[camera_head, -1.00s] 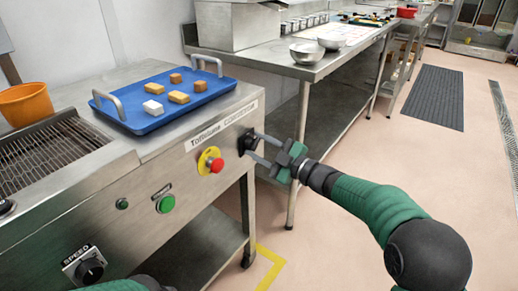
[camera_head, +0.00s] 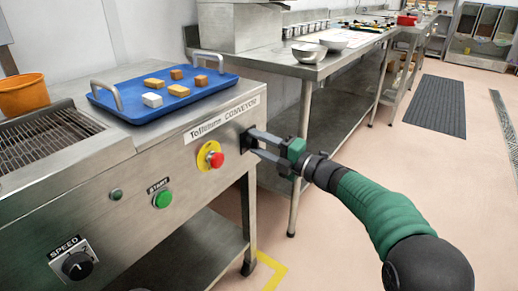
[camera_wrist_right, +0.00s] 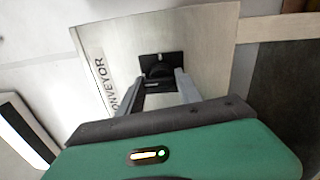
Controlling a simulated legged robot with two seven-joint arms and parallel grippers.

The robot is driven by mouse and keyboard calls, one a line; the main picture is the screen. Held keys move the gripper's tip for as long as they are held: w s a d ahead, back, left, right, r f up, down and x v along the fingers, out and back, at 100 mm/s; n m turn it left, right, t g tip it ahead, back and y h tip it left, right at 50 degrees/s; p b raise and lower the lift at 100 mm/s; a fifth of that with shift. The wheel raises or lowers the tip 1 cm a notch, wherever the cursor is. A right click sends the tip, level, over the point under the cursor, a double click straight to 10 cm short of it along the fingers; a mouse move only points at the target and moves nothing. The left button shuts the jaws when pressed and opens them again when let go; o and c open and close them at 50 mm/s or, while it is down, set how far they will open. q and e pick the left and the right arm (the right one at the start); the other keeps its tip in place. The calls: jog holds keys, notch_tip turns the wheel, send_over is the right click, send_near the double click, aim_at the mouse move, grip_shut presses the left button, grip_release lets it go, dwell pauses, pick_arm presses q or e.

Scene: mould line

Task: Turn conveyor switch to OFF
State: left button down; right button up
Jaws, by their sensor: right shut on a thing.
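The conveyor switch is a black rotary knob on a dark square plate at the right end of the steel machine front, beside the "CONVEYOR" label. It shows best in the right wrist view (camera_wrist_right: 158,64); in the head view my fingers largely cover it. My right gripper (camera_head: 253,143) reaches in from the right and is shut on the switch knob. In the right wrist view my gripper's two fingers (camera_wrist_right: 161,88) stand on either side of the knob. The knob's exact pointing and any ON/OFF marks are too small to read. My left gripper is out of view.
A red stop button (camera_head: 215,159) on a yellow ring sits left of the switch, with a green start button (camera_head: 162,199) and a speed knob (camera_head: 77,265) lower left. A blue tray (camera_head: 133,112) with several blocks lies on top. An orange bucket (camera_head: 22,95) stands far left.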

jog(key=shift+f+n, duration=0.6)
jog(key=shift+f, duration=0.05)
jog(key=o, duration=1.2)
jog(key=shift+w, duration=0.1)
jog(key=shift+r, duration=0.15)
jog(key=shift+r, duration=0.2)
jog(key=p+v, duration=0.5)
jog(key=v, duration=1.2)
